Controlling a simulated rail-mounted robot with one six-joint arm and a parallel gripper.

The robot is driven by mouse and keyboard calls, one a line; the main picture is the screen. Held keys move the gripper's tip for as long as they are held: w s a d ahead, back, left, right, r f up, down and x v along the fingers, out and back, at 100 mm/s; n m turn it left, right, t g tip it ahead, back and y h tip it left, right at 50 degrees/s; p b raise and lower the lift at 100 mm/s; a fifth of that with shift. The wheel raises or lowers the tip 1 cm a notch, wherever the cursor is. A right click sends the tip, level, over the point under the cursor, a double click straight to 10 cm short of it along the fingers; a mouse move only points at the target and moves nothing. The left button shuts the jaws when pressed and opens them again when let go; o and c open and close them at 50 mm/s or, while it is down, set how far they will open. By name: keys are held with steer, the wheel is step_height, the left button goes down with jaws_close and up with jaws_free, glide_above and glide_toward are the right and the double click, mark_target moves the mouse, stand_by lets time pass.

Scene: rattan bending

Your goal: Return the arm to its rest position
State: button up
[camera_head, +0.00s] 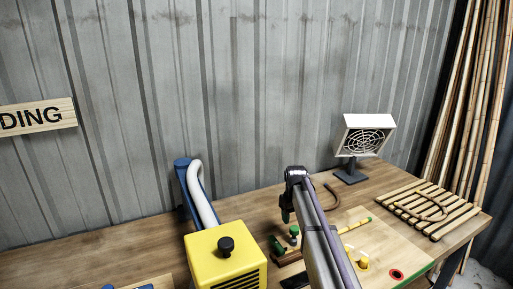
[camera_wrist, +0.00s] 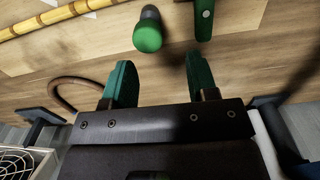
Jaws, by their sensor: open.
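My gripper (camera_head: 286,213) hangs above the bench in the head view, partly hidden by my own arm. In the wrist view my gripper (camera_wrist: 162,72) shows two green-padded fingers spread apart with nothing between them. A green knob (camera_wrist: 148,34) on a dark stem is beyond the fingertips, apart from them. A second green handle (camera_wrist: 203,18) lies beside it at the top edge. In the head view the green-topped knob (camera_head: 294,232) stands on the bench close below my gripper.
A yellow machine (camera_head: 228,256) with a white hose (camera_head: 203,195) stands left of my arm. A white grilled heater (camera_head: 365,138) is behind. A slatted rack (camera_head: 432,207) holds a bent rattan piece. A curved brown piece (camera_head: 333,198) lies close to my arm. Tall poles (camera_head: 470,85) lean at right.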

steer(key=s+m, duration=0.4)
steer(key=s, duration=2.9)
steer(key=shift+s+a, duration=0.15)
steer(key=shift+a, duration=0.1)
